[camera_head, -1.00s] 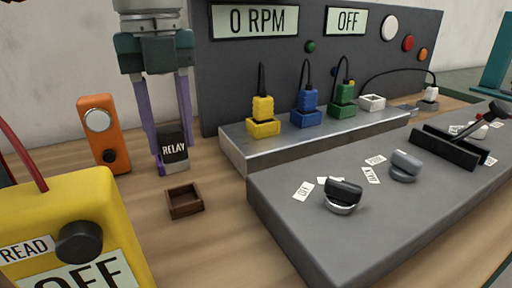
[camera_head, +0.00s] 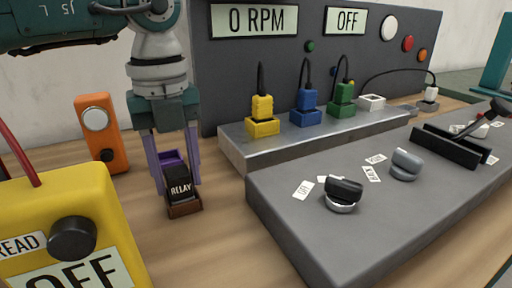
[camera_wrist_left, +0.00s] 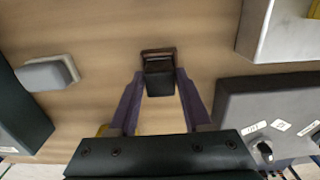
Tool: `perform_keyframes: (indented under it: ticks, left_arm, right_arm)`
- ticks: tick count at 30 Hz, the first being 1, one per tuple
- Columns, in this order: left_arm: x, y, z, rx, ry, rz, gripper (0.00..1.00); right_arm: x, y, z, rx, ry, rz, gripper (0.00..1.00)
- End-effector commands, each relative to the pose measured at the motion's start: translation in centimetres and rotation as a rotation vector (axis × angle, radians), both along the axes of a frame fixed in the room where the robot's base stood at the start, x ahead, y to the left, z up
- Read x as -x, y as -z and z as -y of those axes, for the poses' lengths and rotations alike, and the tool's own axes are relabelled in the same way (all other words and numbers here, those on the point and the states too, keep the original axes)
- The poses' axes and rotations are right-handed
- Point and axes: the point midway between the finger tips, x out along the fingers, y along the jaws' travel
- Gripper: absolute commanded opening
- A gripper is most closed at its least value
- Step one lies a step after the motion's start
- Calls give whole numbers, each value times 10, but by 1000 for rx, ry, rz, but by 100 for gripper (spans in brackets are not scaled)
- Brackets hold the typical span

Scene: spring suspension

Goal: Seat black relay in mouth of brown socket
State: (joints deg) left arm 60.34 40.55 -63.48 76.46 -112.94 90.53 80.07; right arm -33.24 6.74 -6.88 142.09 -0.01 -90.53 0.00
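The black relay (camera_head: 180,187), labelled RELAY, stands at the small brown socket (camera_head: 185,209) on the wooden table. Its lower end is hidden by the socket's front wall, so I cannot tell how deep it sits. My left gripper (camera_head: 178,184) points down with its purple fingers on either side of the relay, seemingly shut on it. In the left wrist view the relay (camera_wrist_left: 159,80) lies between the fingertips (camera_wrist_left: 160,78), with part of the socket's brown rim (camera_wrist_left: 158,51) showing beyond it. My right gripper is not in view.
A yellow meter (camera_head: 75,225) stands at front left and an orange box (camera_head: 103,132) behind it. A metal ledge (camera_head: 238,149) with coloured plugs and a grey control panel (camera_head: 300,235) lie to the right. Bare table shows in front of the socket.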

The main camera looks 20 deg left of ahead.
Motion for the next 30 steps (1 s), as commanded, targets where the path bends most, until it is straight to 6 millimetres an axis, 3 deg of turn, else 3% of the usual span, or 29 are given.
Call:
perform_keyframes:
  ticks: [5, 16, 30]
  left_arm:
    - [0, 0, 0, 0, 0, 0, 71]
    - [-1, -10, 0, 1, 1, 2, 71]
    - [-1, -106, 0, 1, 0, 4, 71]
  right_arm:
    - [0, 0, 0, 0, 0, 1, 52]
    - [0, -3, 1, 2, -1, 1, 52]
    - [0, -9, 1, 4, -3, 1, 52]
